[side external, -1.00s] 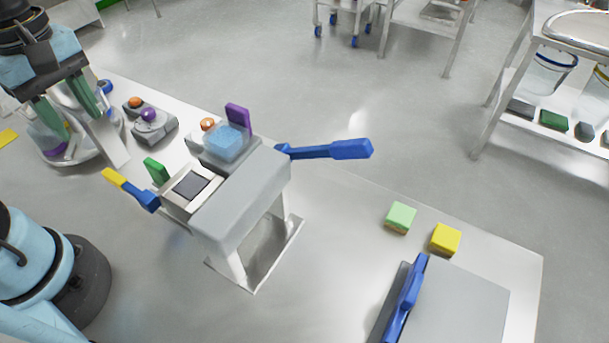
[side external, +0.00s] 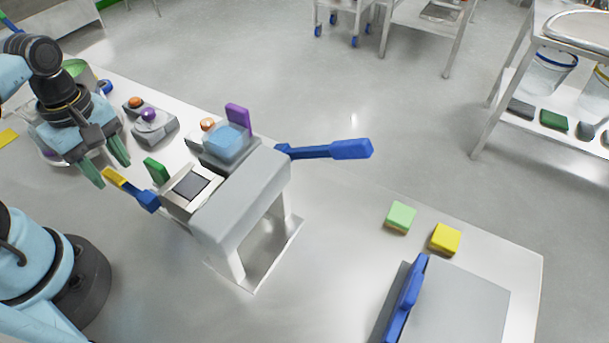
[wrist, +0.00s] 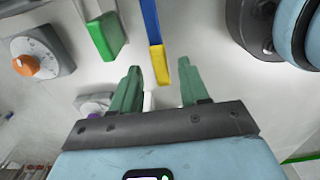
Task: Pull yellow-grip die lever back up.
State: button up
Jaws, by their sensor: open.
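The die lever is a blue bar with a yellow grip (side external: 114,177), on the left side of the grey press (side external: 240,195) in the side external view. In the wrist view the yellow grip (wrist: 159,66) hangs from the top, between and just beyond the fingertips. My gripper (side external: 112,172) has green fingers, is open and empty, and is close to the grip. It also shows in the wrist view (wrist: 160,80). Whether the fingers touch the grip I cannot tell.
A green tab (side external: 156,170) stands close beside the lever on the press. A control box with a purple knob (side external: 149,115) is behind it. A blue lever (side external: 340,150) sticks out on the right. Green (side external: 400,216) and yellow (side external: 445,238) blocks lie on the table at right.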

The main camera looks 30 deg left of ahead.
jog(key=shift+f, duration=0.65)
grip_shut()
